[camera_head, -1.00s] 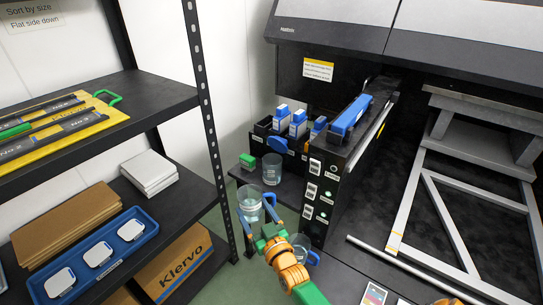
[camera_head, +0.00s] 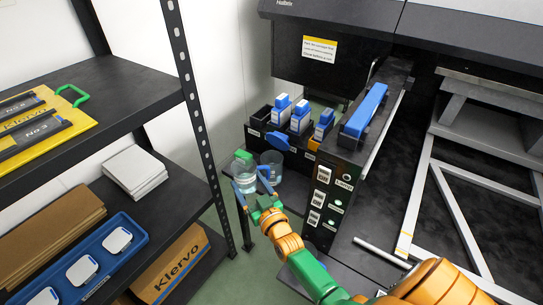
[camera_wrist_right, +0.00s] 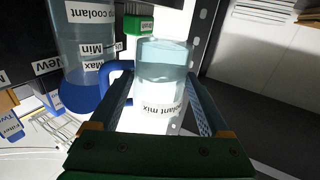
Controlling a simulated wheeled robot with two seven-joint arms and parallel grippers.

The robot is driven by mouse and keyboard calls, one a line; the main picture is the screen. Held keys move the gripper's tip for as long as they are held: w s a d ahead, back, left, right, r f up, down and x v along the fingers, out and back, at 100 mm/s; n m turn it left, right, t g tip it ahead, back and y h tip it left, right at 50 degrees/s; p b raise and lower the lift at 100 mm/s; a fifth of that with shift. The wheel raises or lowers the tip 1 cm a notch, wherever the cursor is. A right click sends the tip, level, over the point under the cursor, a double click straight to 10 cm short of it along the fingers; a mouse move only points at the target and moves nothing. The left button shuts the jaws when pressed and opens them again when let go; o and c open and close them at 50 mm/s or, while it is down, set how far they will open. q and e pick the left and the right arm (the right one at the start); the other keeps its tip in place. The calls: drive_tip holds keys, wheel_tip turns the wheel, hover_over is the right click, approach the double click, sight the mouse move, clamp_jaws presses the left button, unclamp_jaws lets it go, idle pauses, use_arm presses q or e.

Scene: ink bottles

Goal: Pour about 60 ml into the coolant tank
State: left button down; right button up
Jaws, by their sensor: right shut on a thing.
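My right gripper (camera_head: 256,187) is shut on a clear jug (camera_head: 243,177) of pale liquid, its blue fingers on either side of it. In the right wrist view the jug (camera_wrist_right: 162,72) shows a label ending "oolant mix" and a blue handle; it looks near upright. The clear coolant tank (camera_head: 271,166) stands just right of the jug in the head view. In the wrist view the tank (camera_wrist_right: 88,30) has Min and Max marks and a large blue round part. I see no liquid leaving the jug. My left gripper is not in view.
A blue disc (camera_head: 277,140) and several blue-and-white bottles (camera_head: 300,117) in dark bins are behind the tank. A green block (camera_head: 243,154) is by the jug. A dark labelled cabinet (camera_head: 330,200) stands right; a shelf post (camera_head: 192,110) stands close on the left.

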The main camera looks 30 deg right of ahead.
sight(256, 166)
drive_tip(key=r+p, duration=0.2)
drive_tip(key=r+m+p, duration=0.1)
drive_tip(key=r+p, duration=0.1)
drive_tip(key=d+r+m+p, duration=0.1)
drive_tip(key=r+p, duration=0.1)
drive_tip(key=shift+w+d+r+g, duration=0.1)
drive_tip(key=shift+r+g, duration=0.1)
drive_tip(key=shift+g, duration=0.1)
drive_tip(key=d+r+m+p, duration=0.1)
drive_tip(key=r+m, duration=0.1)
drive_tip(key=m, duration=0.1)
drive_tip(key=shift+w+d+g+p, duration=0.15)
drive_tip(key=shift+d+g+p, duration=0.15)
drive_tip(key=shift+d+p, duration=0.1)
drive_tip(key=r+p, duration=0.1)
drive_tip(key=d+r+m+p, duration=0.1)
drive_tip(key=shift+d+r+m+y, duration=0.15)
drive_tip(key=shift+r+m+y, duration=0.15)
drive_tip(key=shift+w+d+r+m+g, duration=0.1)
drive_tip(key=shift+d+r+m+g, duration=0.2)
drive_tip(key=shift+m, duration=0.5)
wheel_tip(256, 166, up, 3)
drive_tip(key=m+p, duration=0.2)
drive_tip(key=p, duration=0.1)
drive_tip(key=shift+a+y, duration=0.1)
drive_tip(key=shift+y, duration=0.3)
drive_tip(key=shift+r+m, duration=0.25)
drive_tip(key=shift+m, duration=0.15)
